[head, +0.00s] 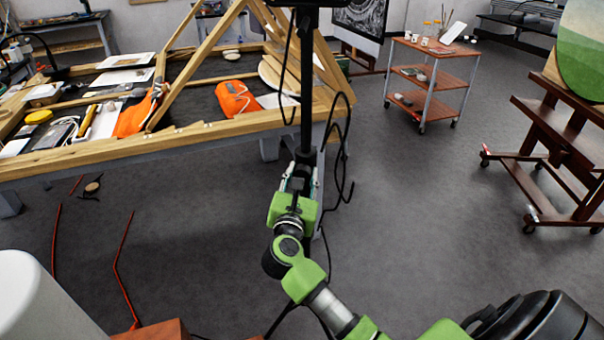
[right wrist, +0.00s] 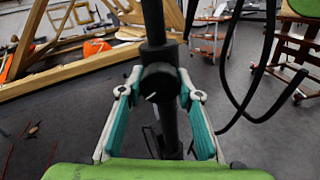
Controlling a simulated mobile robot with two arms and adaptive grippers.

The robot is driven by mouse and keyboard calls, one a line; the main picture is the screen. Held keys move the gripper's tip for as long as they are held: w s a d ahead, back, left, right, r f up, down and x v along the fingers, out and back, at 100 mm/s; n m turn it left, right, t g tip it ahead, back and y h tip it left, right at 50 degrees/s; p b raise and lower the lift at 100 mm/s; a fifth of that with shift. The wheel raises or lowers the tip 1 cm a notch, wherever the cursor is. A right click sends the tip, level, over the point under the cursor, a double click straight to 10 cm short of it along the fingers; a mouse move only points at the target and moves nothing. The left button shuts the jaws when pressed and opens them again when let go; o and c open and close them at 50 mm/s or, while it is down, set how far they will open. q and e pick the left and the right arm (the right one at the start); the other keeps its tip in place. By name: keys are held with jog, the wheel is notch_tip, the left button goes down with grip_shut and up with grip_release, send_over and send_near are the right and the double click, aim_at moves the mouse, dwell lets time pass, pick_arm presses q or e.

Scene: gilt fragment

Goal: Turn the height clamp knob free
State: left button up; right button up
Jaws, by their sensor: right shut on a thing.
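A black upright post (head: 306,90) stands in front of the wooden table, and it also runs down the right wrist view (right wrist: 153,22). A black clamp collar (head: 306,156) sits on it. The height clamp knob (right wrist: 159,82) is a dark round knob with a short white mark, facing me on the collar. My right gripper (right wrist: 160,88) has its teal-padded fingers on both sides of the knob, shut on it. In the head view my right gripper (head: 301,182) reaches the collar from below and hides the knob. My left gripper is not in view.
A wooden table (head: 220,127) with orange cloths and tools stands behind the post. Black cables (head: 338,150) hang beside the post on the right. A wheeled cart (head: 424,85) and a brown easel (head: 560,145) stand at right. Red cords (head: 118,265) lie on the floor at left.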

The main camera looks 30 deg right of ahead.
jog(key=shift+r+n+p, duration=0.15)
jog(key=shift+n+p, duration=0.45)
jog(key=n+p, duration=0.7)
jog(key=shift+r+n+p, duration=0.1)
jog(key=shift+n+p, duration=0.2)
jog(key=shift+n, duration=0.1)
jog(key=n+p, duration=0.3)
jog(key=n, duration=0.1)
jog(key=shift+g+p, duration=0.3)
jog(key=shift+n+p, duration=0.9)
jog(key=shift+n, duration=0.6)
jog(key=o, duration=1.1)
jog(key=shift+f, duration=0.2)
